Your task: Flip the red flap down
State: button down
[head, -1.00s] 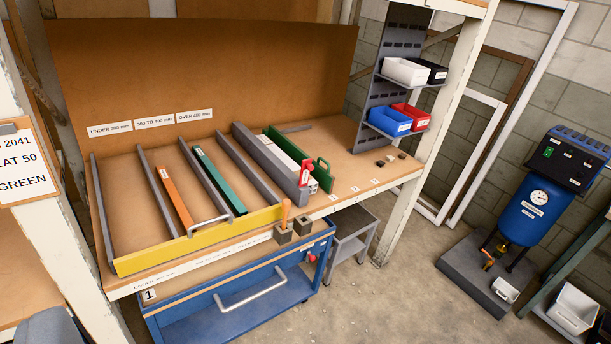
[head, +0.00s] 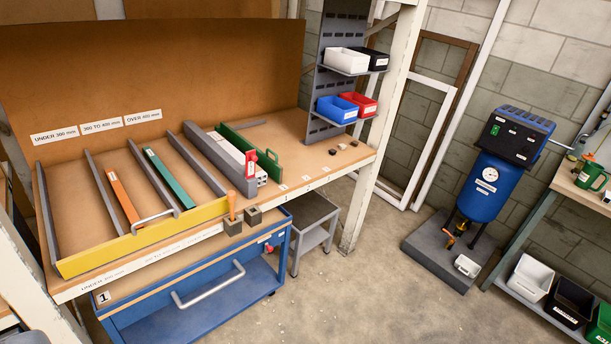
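The red flap (head: 251,163) is a small upright red piece with a white mark. It is at the front end of the long grey and white bars (head: 226,152) on the right part of the workbench.
The workbench (head: 300,158) has a yellow front rail (head: 150,236) and grey dividers. A blue drawer cart (head: 196,287) and a grey stool (head: 312,225) stand below. A blue compressor (head: 490,185) stands at right. The concrete floor (head: 345,290) between is clear.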

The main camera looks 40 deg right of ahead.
aim_at(251, 158)
jog(key=z, duration=0.8)
jog(key=k, duration=1.05)
jog(key=z, duration=0.85)
jog(key=i, duration=1.15)
jog(key=u, duration=0.65)
jog(key=i, duration=1.05)
jog(key=u, duration=0.95)
jog(key=i, duration=0.35)
jog(key=u, duration=0.35)
